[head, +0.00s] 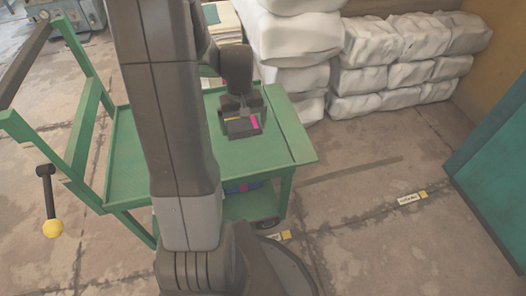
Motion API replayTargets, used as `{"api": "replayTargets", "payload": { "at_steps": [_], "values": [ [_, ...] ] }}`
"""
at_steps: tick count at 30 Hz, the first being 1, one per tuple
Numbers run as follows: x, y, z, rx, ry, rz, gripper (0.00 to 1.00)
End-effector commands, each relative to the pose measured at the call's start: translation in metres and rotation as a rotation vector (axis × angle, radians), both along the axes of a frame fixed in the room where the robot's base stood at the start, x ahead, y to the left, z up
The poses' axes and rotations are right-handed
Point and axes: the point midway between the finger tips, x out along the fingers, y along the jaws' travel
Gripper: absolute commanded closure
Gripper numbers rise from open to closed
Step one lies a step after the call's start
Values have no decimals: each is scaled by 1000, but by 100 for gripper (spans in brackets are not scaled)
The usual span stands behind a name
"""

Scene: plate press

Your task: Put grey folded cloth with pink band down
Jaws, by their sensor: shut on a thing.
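My gripper (242,112) points down over the right part of the green cart's top (270,148). It is shut on the grey folded cloth (240,127), which shows a pink band at its right side and a small yellow mark. The gripper hides part of the cloth. I cannot tell whether the cloth touches the cart top or hangs just above it. My arm hides the middle of the cart.
A blue and pink item (243,187) lies on the cart's lower shelf. White wrapped bales (400,62) are stacked behind. A teal panel (495,165) stands at the right. A yellow-ended lever (50,205) is at the left. The visible cart top around the cloth is clear.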

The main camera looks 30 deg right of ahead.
Motion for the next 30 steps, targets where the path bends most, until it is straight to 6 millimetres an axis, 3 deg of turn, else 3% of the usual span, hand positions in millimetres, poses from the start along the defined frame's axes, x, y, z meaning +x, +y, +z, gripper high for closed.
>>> {"api": "replayTargets", "payload": {
  "at_steps": [6, 14, 19, 30],
  "values": [
    [-1, 1, -45, 2, 6, 1, 30],
    [-1, 0, -66, 2, 3, 0, 30],
    [-1, 0, -91, 2, 4, 0, 30],
    [0, 0, -96, 0, 2, 0, 30]
  ]
}}
